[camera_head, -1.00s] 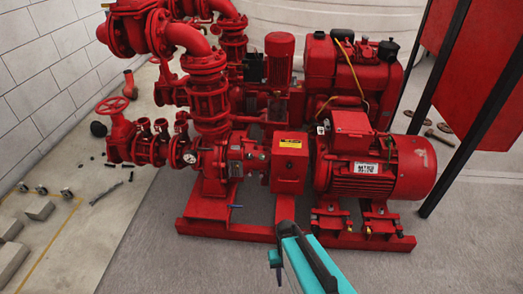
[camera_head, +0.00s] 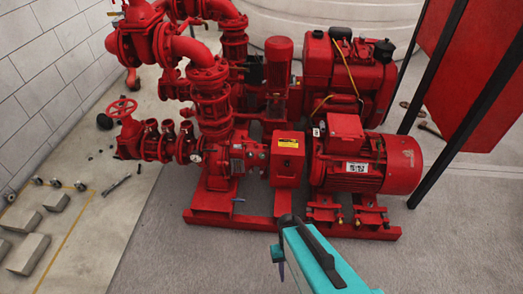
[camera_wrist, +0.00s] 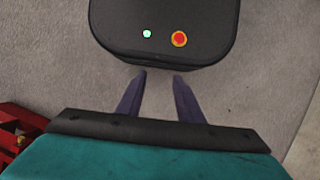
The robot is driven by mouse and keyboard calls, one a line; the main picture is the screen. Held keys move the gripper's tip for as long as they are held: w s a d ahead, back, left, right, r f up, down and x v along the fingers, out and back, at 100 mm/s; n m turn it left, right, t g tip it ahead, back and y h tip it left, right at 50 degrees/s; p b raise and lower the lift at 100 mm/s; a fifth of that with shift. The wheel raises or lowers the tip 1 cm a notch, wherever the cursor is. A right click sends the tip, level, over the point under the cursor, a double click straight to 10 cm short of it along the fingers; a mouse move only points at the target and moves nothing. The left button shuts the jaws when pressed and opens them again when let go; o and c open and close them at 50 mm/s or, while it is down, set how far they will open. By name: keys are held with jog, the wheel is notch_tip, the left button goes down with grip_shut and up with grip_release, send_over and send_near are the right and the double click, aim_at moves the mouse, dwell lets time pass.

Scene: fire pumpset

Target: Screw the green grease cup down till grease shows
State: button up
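The red pump set (camera_head: 205,150) stands on a red base frame (camera_head: 240,222) ahead of me. A red guard box with a yellow label (camera_head: 288,157) sits between the pump and the red motor (camera_head: 375,165). I cannot make out the green grease cup at this size. My gripper (camera_wrist: 159,76) shows in the wrist view with its two dark purple fingers apart and nothing between them. In the head view my teal wrist is at the bottom, in front of the base frame and apart from the pump set.
A red engine (camera_head: 345,75) stands behind the motor. A handwheel valve (camera_head: 123,110) is at the left. Grey blocks (camera_head: 28,255) lie on the floor at far left. A red panel on black posts (camera_head: 470,95) stands at right. The floor before the frame is clear.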

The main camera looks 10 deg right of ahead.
jog(key=s+r+p, duration=0.4)
jog(key=r+p, duration=0.4)
jog(key=shift+s+g+p, duration=0.3)
jog(key=shift+g+p, duration=0.1)
jog(key=shift+a, duration=0.15)
